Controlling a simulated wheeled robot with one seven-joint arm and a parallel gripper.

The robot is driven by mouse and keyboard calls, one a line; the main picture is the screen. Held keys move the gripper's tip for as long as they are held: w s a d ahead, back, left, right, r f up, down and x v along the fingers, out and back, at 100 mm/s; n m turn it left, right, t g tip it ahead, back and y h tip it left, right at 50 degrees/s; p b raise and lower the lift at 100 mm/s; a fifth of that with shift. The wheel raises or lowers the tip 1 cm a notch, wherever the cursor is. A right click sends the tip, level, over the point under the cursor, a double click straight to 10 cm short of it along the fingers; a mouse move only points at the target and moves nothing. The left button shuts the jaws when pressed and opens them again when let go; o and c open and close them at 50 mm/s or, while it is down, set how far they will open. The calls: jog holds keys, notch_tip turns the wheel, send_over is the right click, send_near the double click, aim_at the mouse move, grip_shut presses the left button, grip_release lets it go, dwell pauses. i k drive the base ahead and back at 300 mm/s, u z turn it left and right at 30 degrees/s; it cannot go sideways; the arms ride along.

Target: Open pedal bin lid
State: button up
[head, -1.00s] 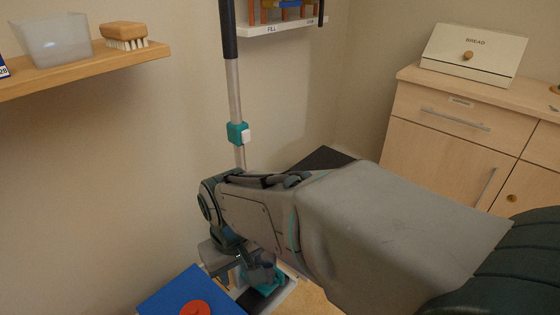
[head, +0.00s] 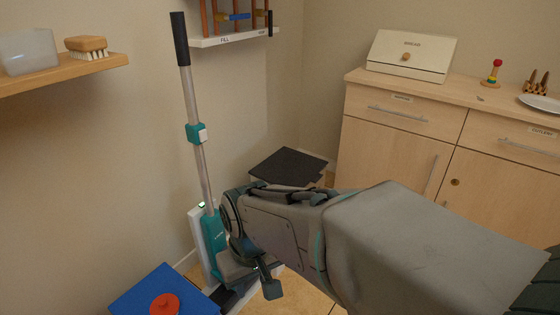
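A box with a flat, dark square top (head: 288,165) stands on the floor by the far corner and looks like the pedal bin. Its top lies flat. My arm hides most of its body, and I see no pedal. My gripper (head: 268,287) hangs low in front of the teal upright cleaner, nearer to me than the dark-topped box and apart from it. Only part of the gripper shows behind its wrist, so I cannot tell its opening.
The teal cleaner (head: 213,245) stands in a white dock at the left wall. A blue box with a red disc (head: 164,304) is at the bottom left. A wooden cabinet (head: 397,145) stands at the right. Some tiled floor shows below my arm.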

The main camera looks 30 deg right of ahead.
aim_at(288, 167)
jog(key=z, duration=2.3)
jog(key=k, duration=0.75)
jog(key=u, duration=1)
jog(key=i, duration=1)
jog(key=k, duration=0.45)
jog(key=z, duration=0.8)
jog(key=i, duration=0.8)
